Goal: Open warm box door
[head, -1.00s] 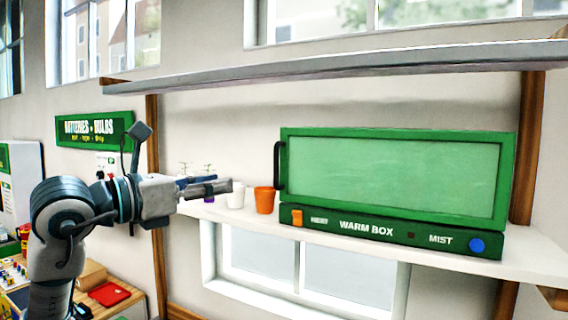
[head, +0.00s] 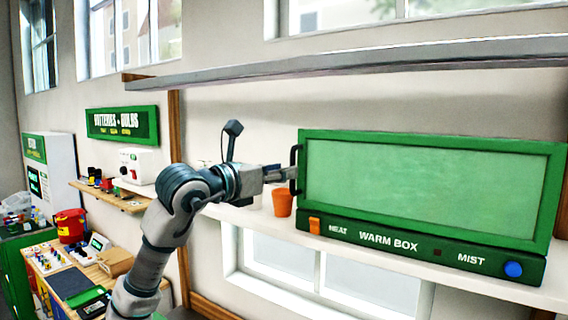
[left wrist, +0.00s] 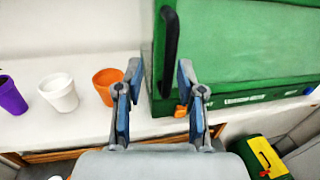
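The green warm box (head: 400,244) sits on the white shelf, with its framed, paler green door (head: 430,190) shut. The black upright door handle (head: 294,170) is at the door's left edge; it also shows in the left wrist view (left wrist: 169,45). My left gripper (head: 286,174) is at the handle in the head view. In the left wrist view its two fingers (left wrist: 159,72) are spread apart, and the handle's lower part appears between them. I cannot tell whether they touch it. My right gripper is not in view.
An orange pot (left wrist: 107,86), a white pot (left wrist: 58,92) and a purple pot (left wrist: 11,96) stand on the shelf left of the box. A grey upper shelf (head: 350,65) runs above.

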